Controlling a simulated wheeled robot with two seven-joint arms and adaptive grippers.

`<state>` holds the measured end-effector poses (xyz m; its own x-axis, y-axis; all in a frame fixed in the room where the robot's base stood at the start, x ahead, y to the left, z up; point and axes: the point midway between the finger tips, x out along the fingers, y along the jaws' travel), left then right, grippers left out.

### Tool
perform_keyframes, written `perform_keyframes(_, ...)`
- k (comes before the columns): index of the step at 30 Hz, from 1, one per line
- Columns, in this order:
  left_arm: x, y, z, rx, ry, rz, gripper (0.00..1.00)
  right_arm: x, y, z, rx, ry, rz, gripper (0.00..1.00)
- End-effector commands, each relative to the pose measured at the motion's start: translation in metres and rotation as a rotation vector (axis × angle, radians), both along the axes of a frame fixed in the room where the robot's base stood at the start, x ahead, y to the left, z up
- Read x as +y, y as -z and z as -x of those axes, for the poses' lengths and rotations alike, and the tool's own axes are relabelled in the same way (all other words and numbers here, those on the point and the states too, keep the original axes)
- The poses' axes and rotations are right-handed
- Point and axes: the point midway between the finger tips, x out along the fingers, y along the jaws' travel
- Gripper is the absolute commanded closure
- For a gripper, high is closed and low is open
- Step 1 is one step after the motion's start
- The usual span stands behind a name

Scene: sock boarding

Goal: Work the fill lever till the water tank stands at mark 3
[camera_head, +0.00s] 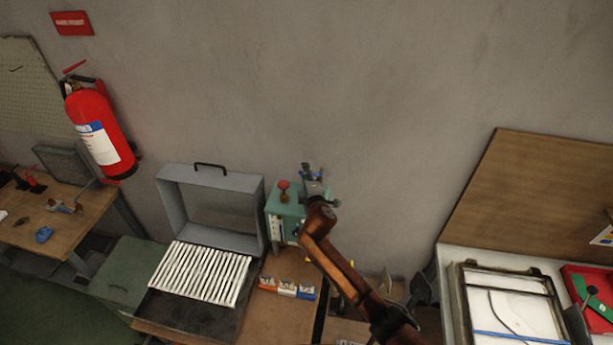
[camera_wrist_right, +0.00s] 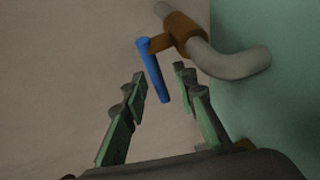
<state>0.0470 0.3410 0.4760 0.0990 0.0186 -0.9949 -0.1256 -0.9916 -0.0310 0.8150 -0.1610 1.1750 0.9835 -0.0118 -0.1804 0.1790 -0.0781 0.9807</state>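The fill lever (camera_wrist_right: 152,70) is a blue handle on a brass valve (camera_wrist_right: 183,35), joined to a grey pipe beside a green wall. The green tank unit (camera_head: 273,205) stands against the wall in the head view, with a red button on top and a pale gauge strip (camera_head: 277,229) on its front; the level and marks are too small to read. My right gripper (camera_head: 309,173) is at the unit's upper right. In the wrist view its fingers (camera_wrist_right: 160,82) are apart, with the lever's lower end showing between them; contact cannot be told. My left gripper is out of view.
A grey open-lidded case (camera_head: 212,238) with a row of white strips stands left of the unit. Small orange, white and blue pieces (camera_head: 287,288) lie on the bench in front. A framed white panel (camera_head: 510,305) and red tray (camera_head: 590,292) are at right.

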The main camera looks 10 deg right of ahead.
Motion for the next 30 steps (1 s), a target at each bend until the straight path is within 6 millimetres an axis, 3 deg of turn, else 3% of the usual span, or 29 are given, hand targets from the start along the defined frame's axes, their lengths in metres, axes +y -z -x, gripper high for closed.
perform_keyframes(5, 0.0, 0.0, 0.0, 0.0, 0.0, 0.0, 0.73, -0.001, -0.001, 0.013, 0.0, 0.001, 0.0, 0.74)
perform_keyframes(21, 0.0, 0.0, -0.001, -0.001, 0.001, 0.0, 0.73, 0.001, -0.018, 0.106, 0.001, 0.001, 0.0, 0.74)
perform_keyframes(30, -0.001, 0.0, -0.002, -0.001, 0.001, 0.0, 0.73, 0.001, -0.021, 0.118, 0.001, 0.001, 0.001, 0.74)
